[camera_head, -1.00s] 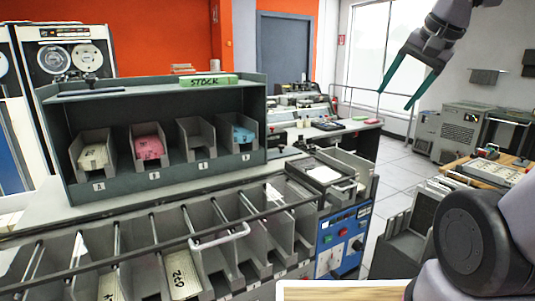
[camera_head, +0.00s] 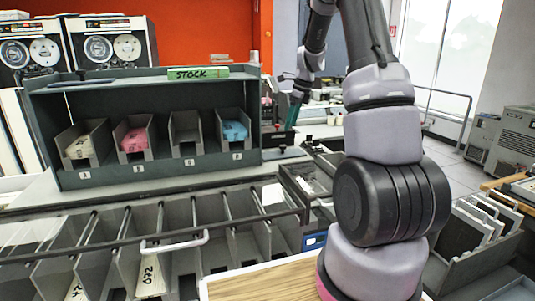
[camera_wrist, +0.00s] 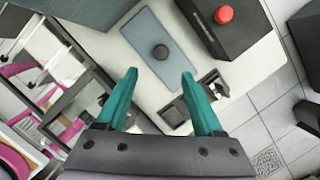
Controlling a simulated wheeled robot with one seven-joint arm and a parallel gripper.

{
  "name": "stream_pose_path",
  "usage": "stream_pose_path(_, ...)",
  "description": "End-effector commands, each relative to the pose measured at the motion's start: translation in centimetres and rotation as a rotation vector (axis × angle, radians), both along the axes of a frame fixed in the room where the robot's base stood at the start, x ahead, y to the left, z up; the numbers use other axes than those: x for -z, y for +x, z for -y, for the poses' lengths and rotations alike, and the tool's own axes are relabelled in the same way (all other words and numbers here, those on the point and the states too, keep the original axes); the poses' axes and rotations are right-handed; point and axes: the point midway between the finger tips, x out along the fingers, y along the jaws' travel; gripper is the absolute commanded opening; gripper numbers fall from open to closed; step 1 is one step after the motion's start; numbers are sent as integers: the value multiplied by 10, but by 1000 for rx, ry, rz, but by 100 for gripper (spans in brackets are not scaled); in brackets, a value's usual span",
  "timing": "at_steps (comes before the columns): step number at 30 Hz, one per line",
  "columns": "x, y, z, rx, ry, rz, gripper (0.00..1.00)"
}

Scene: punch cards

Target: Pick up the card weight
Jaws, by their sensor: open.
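A flat blue-grey plate with a round black knob, which looks like the card weight (camera_wrist: 148,40), lies on a pale desktop in the wrist view. My gripper (camera_wrist: 158,78) is open, with its two teal fingers apart and nothing between them. The plate shows beyond the fingertips, with its knob roughly in line with the gap.
The stock rack (camera_head: 150,172) with card pockets stands left of my gripper; another knobbed plate (camera_head: 83,85) lies on its top. A black box with a red button (camera_wrist: 224,15) and a small dark holder (camera_wrist: 205,88) flank the plate. Sorter bins (camera_head: 208,240) fill the front.

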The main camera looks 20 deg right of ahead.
Motion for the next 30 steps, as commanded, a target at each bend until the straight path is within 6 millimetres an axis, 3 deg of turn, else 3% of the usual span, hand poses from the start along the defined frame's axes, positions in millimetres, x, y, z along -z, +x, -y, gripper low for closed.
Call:
stream_pose_path(9, 46, 10, -7, 15, 4, -8, 69)
stream_pose_path(16, 63, 13, -10, 14, 4, -8, 69)
stream_pose_path(24, 99, 22, -18, 14, 4, -8, 69)
stream_pose_path(30, 106, 24, -19, 13, 3, -5, 69)
